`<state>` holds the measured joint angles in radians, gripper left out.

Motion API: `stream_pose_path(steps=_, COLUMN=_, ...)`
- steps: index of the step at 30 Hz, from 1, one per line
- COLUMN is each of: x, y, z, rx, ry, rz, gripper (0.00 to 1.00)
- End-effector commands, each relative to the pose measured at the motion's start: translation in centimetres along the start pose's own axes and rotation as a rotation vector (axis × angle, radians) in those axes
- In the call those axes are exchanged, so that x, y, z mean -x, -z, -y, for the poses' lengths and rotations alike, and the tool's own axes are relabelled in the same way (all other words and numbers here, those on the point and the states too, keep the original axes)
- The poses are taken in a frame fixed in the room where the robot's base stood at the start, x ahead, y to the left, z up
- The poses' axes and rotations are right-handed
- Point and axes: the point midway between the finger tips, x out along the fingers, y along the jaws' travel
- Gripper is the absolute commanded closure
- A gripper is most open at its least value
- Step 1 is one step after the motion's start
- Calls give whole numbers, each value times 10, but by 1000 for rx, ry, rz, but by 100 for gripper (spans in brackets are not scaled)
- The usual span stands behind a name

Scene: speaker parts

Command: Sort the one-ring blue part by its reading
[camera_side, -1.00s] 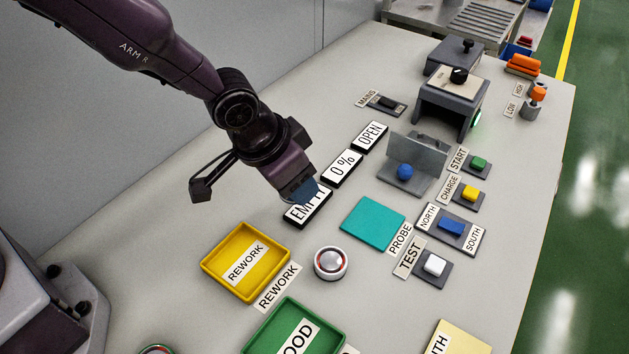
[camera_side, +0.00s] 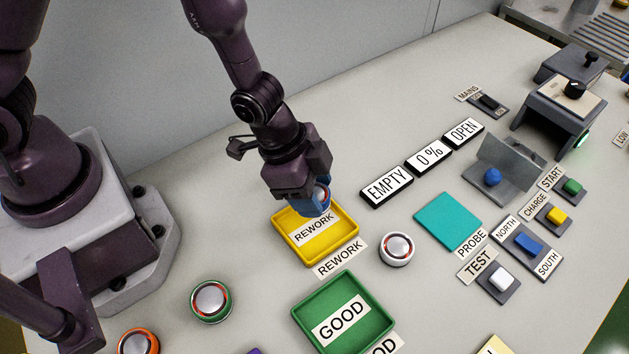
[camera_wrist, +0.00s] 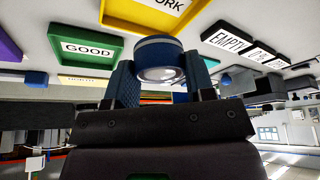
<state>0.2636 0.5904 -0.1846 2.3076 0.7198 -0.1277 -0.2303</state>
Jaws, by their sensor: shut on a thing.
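My gripper (camera_side: 313,203) is shut on a round blue part (camera_side: 322,193) with a silvery face. In the wrist view the blue part (camera_wrist: 157,48) sits between the two blue fingers. Its ring count is hard to make out. The gripper is over the back of the yellow REWORK tray (camera_side: 287,243), which looks empty apart from its label; the exact height is unclear. The green GOOD tray (camera_side: 306,313) is in front of it and holds no part. Display plates read EMPTY (camera_side: 386,187), 0 % (camera_side: 429,156) and OPEN (camera_side: 464,132).
A white-rimmed round part (camera_side: 396,249) stands right of the trays. Green (camera_side: 211,300) and orange (camera_side: 138,342) round parts stand to the left. The teal PROBE pad (camera_side: 447,221), TEST button (camera_side: 499,281) and a bracket with a blue ball (camera_side: 492,177) are at right.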

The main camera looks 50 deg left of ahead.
Motion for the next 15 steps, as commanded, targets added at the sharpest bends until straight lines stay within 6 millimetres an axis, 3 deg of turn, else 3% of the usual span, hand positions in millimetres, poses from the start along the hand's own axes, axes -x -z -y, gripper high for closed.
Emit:
stream_pose_path(steps=5, x=0, y=0, z=1, rx=1, ry=-1, rz=-1, gripper=87)
stream_pose_path(steps=15, x=-28, y=-12, z=0, rx=0, ry=-3, rz=2, gripper=87)
